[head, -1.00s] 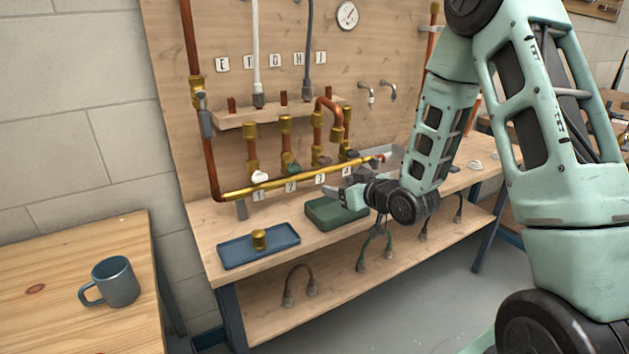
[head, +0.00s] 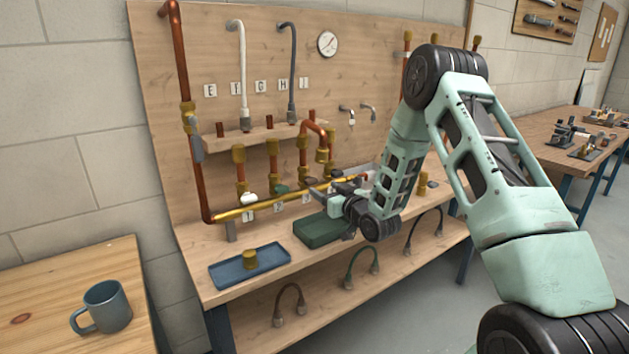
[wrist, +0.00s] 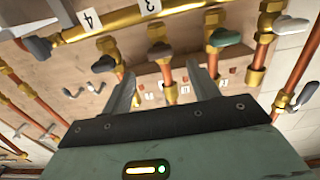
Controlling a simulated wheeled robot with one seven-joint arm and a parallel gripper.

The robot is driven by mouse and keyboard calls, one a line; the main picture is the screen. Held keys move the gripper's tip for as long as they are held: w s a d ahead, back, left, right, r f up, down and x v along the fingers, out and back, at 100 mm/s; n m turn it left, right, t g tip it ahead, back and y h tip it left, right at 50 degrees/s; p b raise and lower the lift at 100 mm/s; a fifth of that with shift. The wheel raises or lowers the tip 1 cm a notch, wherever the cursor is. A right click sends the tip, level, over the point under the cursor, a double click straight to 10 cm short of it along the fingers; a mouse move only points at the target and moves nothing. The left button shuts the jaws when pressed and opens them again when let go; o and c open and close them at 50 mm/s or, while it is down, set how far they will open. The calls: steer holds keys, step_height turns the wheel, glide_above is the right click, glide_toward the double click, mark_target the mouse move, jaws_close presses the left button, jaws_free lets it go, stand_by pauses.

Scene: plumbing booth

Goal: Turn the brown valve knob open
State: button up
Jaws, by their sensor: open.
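The brown valve knob (wrist: 160,51) sits on the third copper branch of the brass manifold (wrist: 180,10), by the label 3. In the head view the brown knob (head: 309,183) is small, just above my gripper's tips. My gripper (head: 322,196) is at the manifold's front, pointing at the wall. In the wrist view my gripper (wrist: 162,70) is open and empty, with the brown knob beyond and between its two fingers. I cannot tell how far apart knob and fingers are.
A green knob (wrist: 224,38) and a dark grey knob (wrist: 103,64) flank the brown one closely; a white knob (wrist: 291,26) is farther along. A green box (head: 322,229) and a blue tray (head: 222,278) with a brass fitting stand on the bench below.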

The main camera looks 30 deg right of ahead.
mark_target(313, 181)
steer(key=w, duration=0.6)
steer(key=shift+w+a+p, duration=0.15)
steer(key=shift+w+p, duration=0.05)
steer(key=shift+p, duration=0.2)
steer(key=c, duration=1)
